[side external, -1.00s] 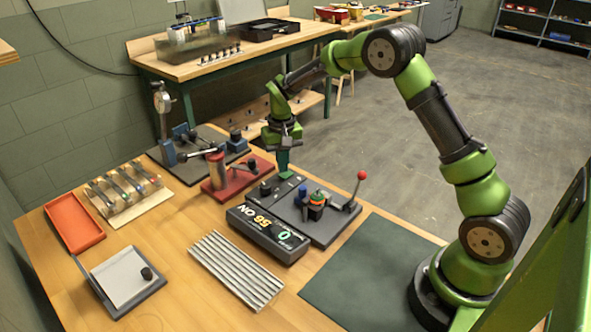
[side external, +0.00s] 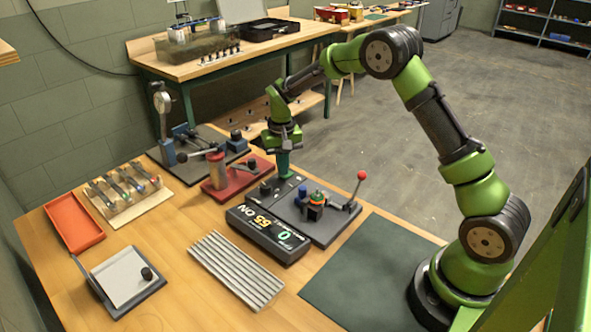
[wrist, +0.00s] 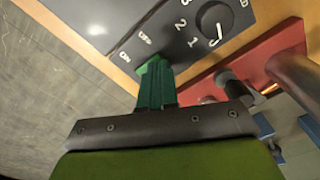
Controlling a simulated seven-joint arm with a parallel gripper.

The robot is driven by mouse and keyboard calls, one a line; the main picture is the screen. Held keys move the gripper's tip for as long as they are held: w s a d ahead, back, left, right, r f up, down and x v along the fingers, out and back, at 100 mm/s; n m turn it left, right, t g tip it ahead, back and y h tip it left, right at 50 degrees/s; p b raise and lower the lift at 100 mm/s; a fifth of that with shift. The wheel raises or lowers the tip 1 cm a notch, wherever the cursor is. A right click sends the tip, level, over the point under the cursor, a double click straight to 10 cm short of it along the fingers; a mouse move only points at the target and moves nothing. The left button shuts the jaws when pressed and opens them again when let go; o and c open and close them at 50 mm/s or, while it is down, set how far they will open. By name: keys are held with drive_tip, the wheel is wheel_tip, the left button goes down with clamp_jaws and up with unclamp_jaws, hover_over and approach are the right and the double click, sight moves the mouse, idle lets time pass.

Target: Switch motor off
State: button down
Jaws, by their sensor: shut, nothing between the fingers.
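My gripper (side external: 284,174) is shut, pointing down at the plate's far left corner. In the wrist view its green fingers (wrist: 153,88) reach the panel (wrist: 175,40) between the ON and OFF labels. A brighter green piece (wrist: 150,64) shows at the fingertips. The fingers hide most of the switch, and I cannot tell whether they touch it. A numbered dial (wrist: 214,20) sits beside it.
A red base with a cylinder (side external: 236,177) stands close left of my gripper. A lever with a red ball (side external: 361,176) rises at the right of the plate. A ribbed metal plate (side external: 236,270) lies in front. The dark green mat (side external: 365,275) is clear.

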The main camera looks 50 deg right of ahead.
sight(285, 178)
drive_tip(key=shift+f, duration=0.5)
drive_tip(key=shift+r, duration=3.55)
drive_tip(key=shift+s+f, duration=0.1)
drive_tip(key=shift+f, duration=0.2)
drive_tip(key=shift+s+a+f, duration=0.2)
drive_tip(key=shift+s+f, duration=0.05)
drive_tip(key=shift+s, duration=0.25)
drive_tip(key=s+a+r+t, duration=0.2)
drive_tip(key=s+r, duration=0.3)
drive_tip(key=s, duration=0.3)
drive_tip(key=s+a+r+n+t+y, duration=0.1)
drive_tip(key=s+a+r, duration=0.3)
drive_tip(key=s, duration=0.4)
drive_tip(key=s+a+r+n+t+y, duration=0.1)
drive_tip(key=s+a+r+t, duration=0.2)
drive_tip(key=s+r, duration=0.3)
drive_tip(key=s+t, duration=0.1)
drive_tip(key=s, duration=0.1)
drive_tip(key=shift+s+r, duration=0.35)
drive_tip(key=shift+r, duration=0.05)
